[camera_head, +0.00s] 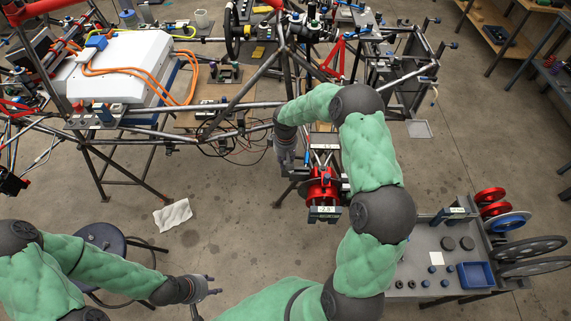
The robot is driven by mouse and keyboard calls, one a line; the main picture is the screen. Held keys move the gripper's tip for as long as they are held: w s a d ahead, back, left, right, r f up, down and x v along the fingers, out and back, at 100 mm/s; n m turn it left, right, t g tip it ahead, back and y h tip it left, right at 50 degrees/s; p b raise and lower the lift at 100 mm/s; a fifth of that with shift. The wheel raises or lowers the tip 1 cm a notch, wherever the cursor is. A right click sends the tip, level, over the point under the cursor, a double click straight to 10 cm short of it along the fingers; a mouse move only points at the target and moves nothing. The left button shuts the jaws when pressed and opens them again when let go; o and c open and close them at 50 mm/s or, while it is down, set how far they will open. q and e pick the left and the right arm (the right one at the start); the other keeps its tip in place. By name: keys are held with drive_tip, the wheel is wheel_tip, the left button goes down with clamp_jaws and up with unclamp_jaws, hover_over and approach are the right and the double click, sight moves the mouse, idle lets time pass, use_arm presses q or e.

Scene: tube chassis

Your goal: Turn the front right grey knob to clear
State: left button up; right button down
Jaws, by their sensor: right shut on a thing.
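The tube chassis (170,136) spans the upper left and middle of the head view. My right arm reaches up and bends over to the chassis's near right corner. My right gripper (287,160) points down there, shut on what seems to be the front right grey knob. The knob is hidden by the gripper and wrist, so its setting cannot be read. My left gripper (214,285) is open and empty, low over the floor beside a round stool, well away from the chassis.
A red wheel assembly (321,190) with a small display is close right of my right gripper. A grey cart (425,262) with wheels and a blue bin (475,274) stands at lower right. The stool (101,238) and a white cloth (173,215) are at lower left. Open floor lies between.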

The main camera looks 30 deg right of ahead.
drive_tip(key=m+b, duration=0.2)
drive_tip(key=m, duration=0.2)
drive_tip(key=shift+f+m, duration=0.1)
drive_tip(key=shift+m, duration=0.2)
drive_tip(key=shift+m+b, duration=1.1)
drive_tip(key=shift+m, duration=0.8)
drive_tip(key=c, duration=1.1)
unclamp_jaws()
wheel_tip(320, 180, up, 12)
